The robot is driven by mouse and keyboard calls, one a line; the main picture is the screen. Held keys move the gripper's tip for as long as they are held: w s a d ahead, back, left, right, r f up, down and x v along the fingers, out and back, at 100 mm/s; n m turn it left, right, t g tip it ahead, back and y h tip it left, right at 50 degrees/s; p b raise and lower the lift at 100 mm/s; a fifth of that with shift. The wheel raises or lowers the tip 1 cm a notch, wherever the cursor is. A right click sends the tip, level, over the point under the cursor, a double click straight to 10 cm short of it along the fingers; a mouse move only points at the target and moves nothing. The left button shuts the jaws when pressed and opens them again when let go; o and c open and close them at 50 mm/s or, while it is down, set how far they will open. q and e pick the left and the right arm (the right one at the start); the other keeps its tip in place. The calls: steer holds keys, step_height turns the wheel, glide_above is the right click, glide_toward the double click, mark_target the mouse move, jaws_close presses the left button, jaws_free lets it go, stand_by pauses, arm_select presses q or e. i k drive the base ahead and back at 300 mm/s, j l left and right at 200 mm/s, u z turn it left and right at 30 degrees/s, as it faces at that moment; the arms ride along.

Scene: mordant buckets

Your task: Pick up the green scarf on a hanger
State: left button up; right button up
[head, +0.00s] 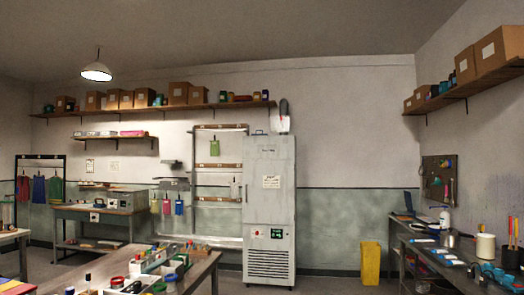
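A green cloth (56,188) hangs at the right end of a dark garment rack (65,165) on the far left. It looks like the green scarf, and its hanger is too small to make out clearly. A blue cloth (38,189) and a red cloth (22,188) hang beside it on the same rack. A smaller green piece (215,148) hangs from the wall frame near the centre; I cannot tell what it is. Neither of my grippers is in view.
A bench (130,214) stands right of the rack. A cluttered table (200,268) fills the lower left foreground. A tall grey cabinet (268,215) and a yellow bin (370,263) stand at the back. A workbench (430,262) lines the right wall. Floor shows clear around the bin.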

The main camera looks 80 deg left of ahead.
mark_target(215, 144)
steer(key=u, duration=3.15)
